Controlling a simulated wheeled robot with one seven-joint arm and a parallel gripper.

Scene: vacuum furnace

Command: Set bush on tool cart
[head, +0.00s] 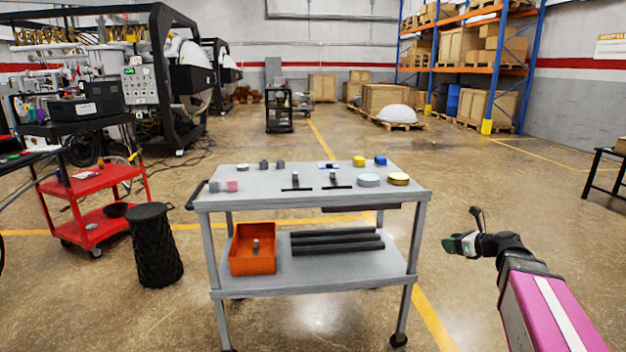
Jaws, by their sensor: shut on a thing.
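The grey tool cart (330,201) stands in the middle of the head view, with a flat top shelf and a lower shelf. My gripper (462,245) is to the right of the cart, apart from it, and points left. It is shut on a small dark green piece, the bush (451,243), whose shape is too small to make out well. My gripper partly covers it.
An orange bin (253,255) sits below. A black stool (153,250) and red cart (90,190) stand left.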

